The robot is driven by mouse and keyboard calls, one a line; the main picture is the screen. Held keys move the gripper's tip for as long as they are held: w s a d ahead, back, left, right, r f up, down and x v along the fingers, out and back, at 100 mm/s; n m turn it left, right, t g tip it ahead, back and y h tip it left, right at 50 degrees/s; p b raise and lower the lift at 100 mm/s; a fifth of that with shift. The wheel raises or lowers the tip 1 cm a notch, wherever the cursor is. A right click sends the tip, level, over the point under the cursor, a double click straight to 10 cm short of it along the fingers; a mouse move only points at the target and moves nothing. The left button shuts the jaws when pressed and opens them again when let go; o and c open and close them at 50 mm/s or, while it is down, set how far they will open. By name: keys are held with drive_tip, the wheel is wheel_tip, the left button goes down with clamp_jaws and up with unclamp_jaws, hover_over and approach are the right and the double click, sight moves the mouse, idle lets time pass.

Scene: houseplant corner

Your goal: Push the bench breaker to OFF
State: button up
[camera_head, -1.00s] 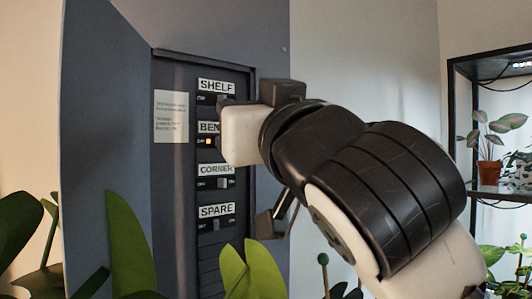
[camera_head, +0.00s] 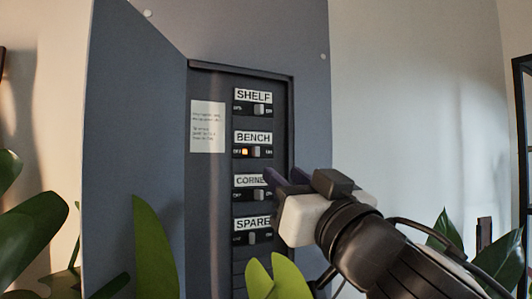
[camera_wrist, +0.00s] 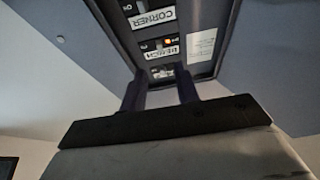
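The bench breaker (camera_head: 257,152) is a small grey toggle under the BENCH label (camera_head: 253,137), right of a lit orange lamp (camera_head: 244,152). The toggle sits toward the ON side of its slot. In the wrist view the panel appears upside down, with the BENCH label (camera_wrist: 162,53) and lit lamp (camera_wrist: 168,40) beyond the fingers. My gripper (camera_head: 283,178) is right of the CORNER row, below the bench breaker and apart from it. In the wrist view its two dark fingers (camera_wrist: 160,80) stand apart with nothing held between them.
SHELF (camera_head: 253,96), CORNER (camera_head: 249,181) and SPARE (camera_head: 252,223) rows share the panel; my gripper partly covers the CORNER label. The open cabinet door (camera_head: 135,130) stands left with a paper note (camera_head: 208,127) nearby. Green leaves (camera_head: 275,275) rise in front below.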

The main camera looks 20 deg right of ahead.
sight(257, 152)
drive_tip(key=p+x, duration=0.1)
drive_tip(key=x, duration=0.8)
drive_tip(key=shift+w+r+p, duration=0.15)
drive_tip(key=shift+w+p, duration=0.05)
drive_tip(key=shift+p, duration=0.2)
drive_tip(key=shift+c, duration=0.4)
clamp_jaws()
